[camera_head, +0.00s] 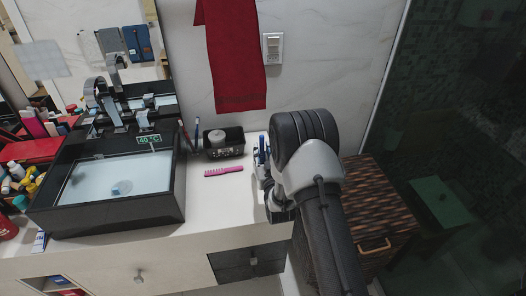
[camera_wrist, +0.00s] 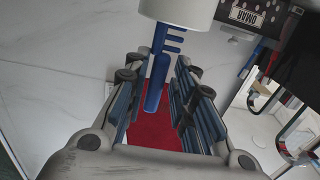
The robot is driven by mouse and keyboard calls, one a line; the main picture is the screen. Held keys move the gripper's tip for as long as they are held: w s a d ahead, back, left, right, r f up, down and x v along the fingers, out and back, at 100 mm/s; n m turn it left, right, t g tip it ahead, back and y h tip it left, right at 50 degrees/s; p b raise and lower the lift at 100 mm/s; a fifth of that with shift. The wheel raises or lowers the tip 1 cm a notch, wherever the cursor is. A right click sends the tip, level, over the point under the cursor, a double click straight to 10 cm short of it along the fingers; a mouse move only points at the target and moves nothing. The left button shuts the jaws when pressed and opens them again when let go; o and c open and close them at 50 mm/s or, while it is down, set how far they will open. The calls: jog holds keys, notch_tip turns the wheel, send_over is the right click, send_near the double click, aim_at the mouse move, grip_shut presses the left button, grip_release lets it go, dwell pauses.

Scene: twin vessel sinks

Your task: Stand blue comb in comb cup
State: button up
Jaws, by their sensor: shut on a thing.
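The blue comb (camera_wrist: 156,82) is between the fingers of my gripper (camera_wrist: 160,100) in the wrist view, which looks upside down. My gripper is shut on it. The comb's teeth show beside a white cup (camera_wrist: 178,10), cut off by the top edge. The comb's far end is hidden by the cup's wall; I cannot tell for sure whether it is inside or behind. In the head view my gripper (camera_head: 263,158) is low over the right end of the counter and mostly hides comb and cup.
A pink comb (camera_head: 223,171) lies on the counter (camera_head: 215,205), left of my gripper. A black basket (camera_head: 224,153) stands behind it; its OMAR label (camera_wrist: 247,16) shows in the wrist view. A black vessel sink (camera_head: 160,205) is further left. A red towel (camera_head: 232,60) hangs behind.

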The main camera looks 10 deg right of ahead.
jog(key=o, duration=1)
jog(key=shift+c, duration=0.2)
jog(key=s, duration=1.2)
jog(key=shift+r, duration=0.25)
